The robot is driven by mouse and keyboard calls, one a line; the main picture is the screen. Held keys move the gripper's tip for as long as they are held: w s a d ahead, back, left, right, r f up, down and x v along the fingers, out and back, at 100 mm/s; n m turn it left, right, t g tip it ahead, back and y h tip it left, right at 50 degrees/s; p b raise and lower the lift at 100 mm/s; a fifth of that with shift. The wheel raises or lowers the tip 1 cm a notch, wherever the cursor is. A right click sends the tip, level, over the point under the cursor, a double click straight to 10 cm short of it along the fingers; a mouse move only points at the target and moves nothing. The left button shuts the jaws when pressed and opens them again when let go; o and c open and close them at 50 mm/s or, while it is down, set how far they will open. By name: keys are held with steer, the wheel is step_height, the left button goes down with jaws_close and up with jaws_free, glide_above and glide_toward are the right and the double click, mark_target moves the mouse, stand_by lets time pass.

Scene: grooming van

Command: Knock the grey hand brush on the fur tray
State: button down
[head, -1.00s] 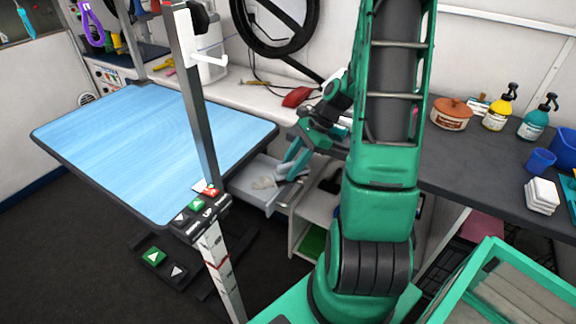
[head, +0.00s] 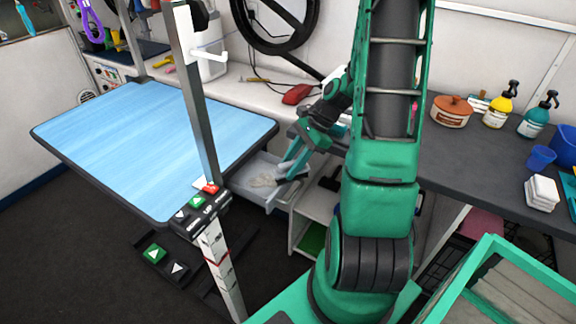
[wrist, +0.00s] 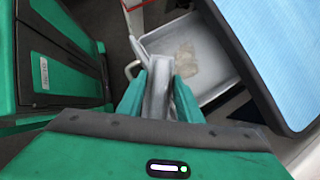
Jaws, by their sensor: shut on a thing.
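My gripper (head: 288,169) is shut on the grey hand brush (wrist: 157,88), which sits between the green fingers in the wrist view. The brush is small and partly hidden by the fingers in the head view. The fur tray (head: 249,191) is a shallow pale tray beside the blue table, and it also shows in the wrist view (wrist: 222,82). A beige clump of fur (wrist: 187,55) lies in it. My gripper is at the tray's right side, with the brush near the rim. I cannot tell whether brush and tray touch.
The blue grooming table (head: 150,140) edges the tray on the left, with a metal post and button panel (head: 200,208) in front. An open shelf unit (head: 312,215) stands right of the tray. A red item (head: 297,94) lies on the back counter.

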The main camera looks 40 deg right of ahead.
stand_by(0.3)
steer(key=shift+r, duration=2.95)
